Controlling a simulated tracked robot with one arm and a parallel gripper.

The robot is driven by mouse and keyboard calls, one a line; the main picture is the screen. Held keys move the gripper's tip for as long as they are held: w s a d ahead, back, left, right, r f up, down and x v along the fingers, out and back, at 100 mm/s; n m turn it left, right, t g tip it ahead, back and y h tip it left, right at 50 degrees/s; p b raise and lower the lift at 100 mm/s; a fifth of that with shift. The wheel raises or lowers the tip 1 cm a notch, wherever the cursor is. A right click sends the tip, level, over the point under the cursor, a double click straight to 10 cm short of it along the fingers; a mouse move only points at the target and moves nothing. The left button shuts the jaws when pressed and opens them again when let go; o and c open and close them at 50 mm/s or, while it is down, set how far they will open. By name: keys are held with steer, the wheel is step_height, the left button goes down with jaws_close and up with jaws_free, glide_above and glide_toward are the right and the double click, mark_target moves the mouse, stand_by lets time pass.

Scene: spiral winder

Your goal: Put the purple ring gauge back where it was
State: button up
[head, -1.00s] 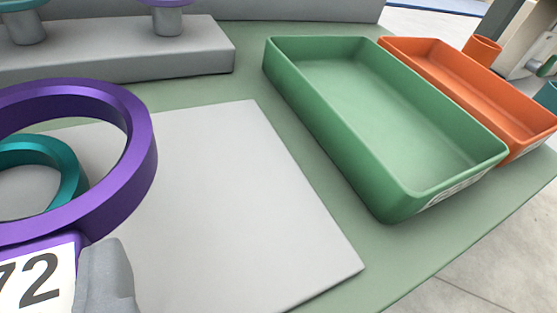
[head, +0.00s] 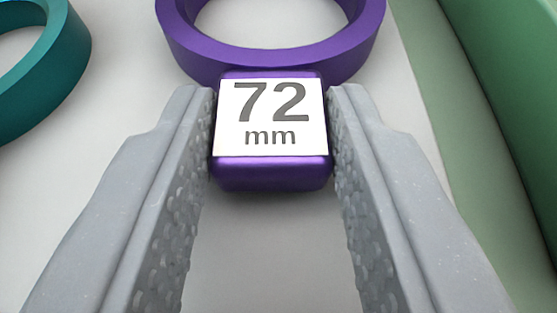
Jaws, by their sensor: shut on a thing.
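The purple ring gauge (head: 274,58) has a block handle with a white label reading 72 mm. My gripper (head: 271,130) is shut on that handle, one grey finger on each side. The ring points away from me, and its far part is cut off by the top edge of the head view. The ring appears over or on a pale grey mat (head: 275,240); I cannot tell whether it touches it.
A teal ring (head: 68,75) lies on the left, partly out of view and apart from the purple one. The green tray (head: 515,70) stands to the right, past a strip of green table top (head: 450,130).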

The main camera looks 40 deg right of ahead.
steer(key=o, duration=1.1)
steer(key=shift+s+a+r, duration=0.2)
steer(key=shift+r, duration=0.05)
steer(key=p+v, duration=0.3)
steer(key=v, duration=0.8)
steer(key=shift+s+a, duration=0.1)
steer(key=shift+s, duration=0.15)
